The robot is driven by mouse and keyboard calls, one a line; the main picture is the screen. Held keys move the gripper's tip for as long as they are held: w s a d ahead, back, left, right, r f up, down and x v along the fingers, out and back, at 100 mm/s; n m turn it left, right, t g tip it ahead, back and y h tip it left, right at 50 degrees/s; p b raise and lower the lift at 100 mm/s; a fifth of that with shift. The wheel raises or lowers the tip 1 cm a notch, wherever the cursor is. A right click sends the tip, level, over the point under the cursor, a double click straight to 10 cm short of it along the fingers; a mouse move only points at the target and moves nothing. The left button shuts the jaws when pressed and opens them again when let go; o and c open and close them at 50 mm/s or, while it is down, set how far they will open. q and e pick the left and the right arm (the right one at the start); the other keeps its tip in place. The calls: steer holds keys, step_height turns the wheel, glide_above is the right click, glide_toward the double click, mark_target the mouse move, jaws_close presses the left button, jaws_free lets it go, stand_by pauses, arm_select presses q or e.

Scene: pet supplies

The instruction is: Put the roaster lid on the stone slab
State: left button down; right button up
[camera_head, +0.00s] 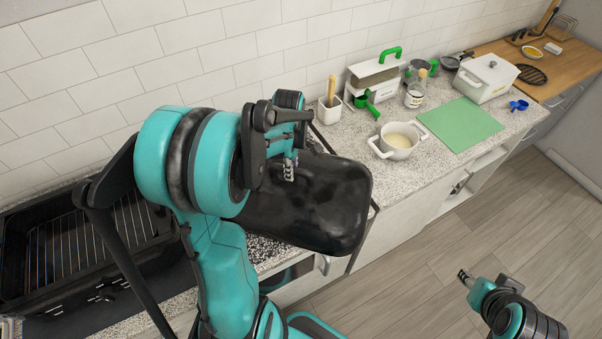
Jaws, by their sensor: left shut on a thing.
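The roaster lid (325,205) is a large, glossy black, rounded shell right of centre. My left gripper (289,172) is shut on it at its upper left part. The lid hangs over the counter, with its near right end close to the counter's front edge. My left arm covers its left end. I cannot make out the stone slab clearly; the lid and arm hide the counter there. My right gripper (466,277) is low at the right, over the floor, far from the lid. Its fingers are too small to read.
A black open roaster (30,265) with a wire rack stands at the left. A utensil pot (330,112), a white pot (398,142), a jar (415,95) and a green mat (460,125) are right of the lid. The floor (500,210) in front is clear.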

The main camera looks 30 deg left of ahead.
arm_select(q)
steer(key=shift+a+f, duration=0.3)
steer(key=shift+f, duration=0.05)
steer(key=shift+f+b, duration=0.35)
steer(key=shift+f, duration=1.5)
steer(key=c, duration=1.4)
jaws_free()
